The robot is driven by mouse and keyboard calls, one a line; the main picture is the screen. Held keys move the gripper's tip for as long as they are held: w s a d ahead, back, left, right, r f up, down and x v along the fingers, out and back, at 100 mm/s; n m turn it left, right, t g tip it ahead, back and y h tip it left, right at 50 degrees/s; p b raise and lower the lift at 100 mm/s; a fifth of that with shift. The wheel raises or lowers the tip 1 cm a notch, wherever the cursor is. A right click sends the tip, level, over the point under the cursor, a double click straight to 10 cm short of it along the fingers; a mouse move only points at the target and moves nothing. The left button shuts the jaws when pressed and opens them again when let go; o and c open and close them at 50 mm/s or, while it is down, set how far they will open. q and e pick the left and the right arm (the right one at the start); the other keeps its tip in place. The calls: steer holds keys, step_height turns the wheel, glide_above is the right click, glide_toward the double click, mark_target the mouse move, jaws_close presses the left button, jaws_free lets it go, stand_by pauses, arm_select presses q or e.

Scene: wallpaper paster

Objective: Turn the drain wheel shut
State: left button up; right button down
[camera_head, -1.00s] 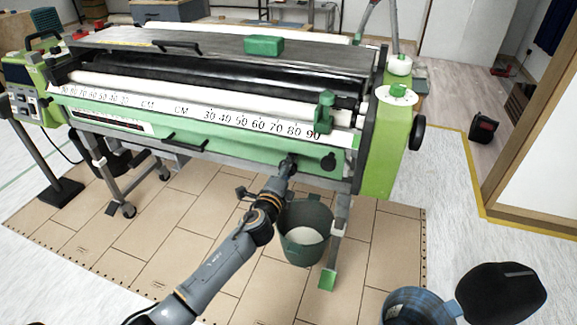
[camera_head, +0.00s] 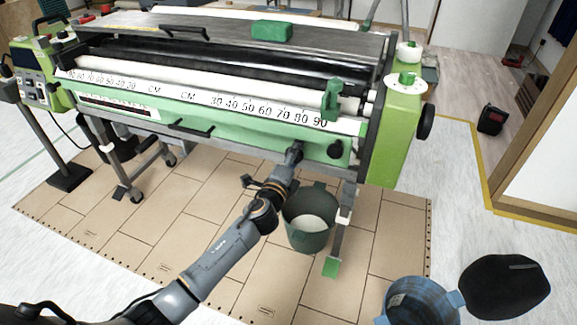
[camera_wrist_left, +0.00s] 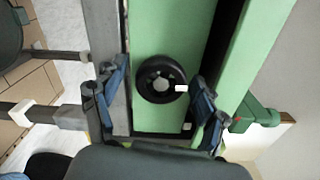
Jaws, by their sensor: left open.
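A black round wheel (camera_head: 335,149) sits on the green front panel of the pasting machine, near its right end. In the left wrist view the wheel (camera_wrist_left: 161,79) shows as a dark ring with a lighter hub and a small white mark at its right edge. My left gripper (camera_head: 294,152) is just left of the wheel in the head view, in front of the panel. In the wrist view its two open fingers (camera_wrist_left: 160,76) stand on either side of the wheel. I cannot tell whether they touch it. My right gripper is not in view.
A dark green bucket (camera_head: 308,235) with pale contents stands on the floor below the wheel. A machine leg (camera_head: 338,235) is beside it. A blue bucket (camera_head: 418,303) and a black lid-like object (camera_head: 505,287) are at the lower right. The tan floor mat (camera_head: 215,230) is mostly clear.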

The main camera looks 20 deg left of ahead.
arm_select(q)
steer(key=s, duration=1.1)
steer(key=shift+s+a, duration=0.15)
steer(key=shift+a, duration=0.05)
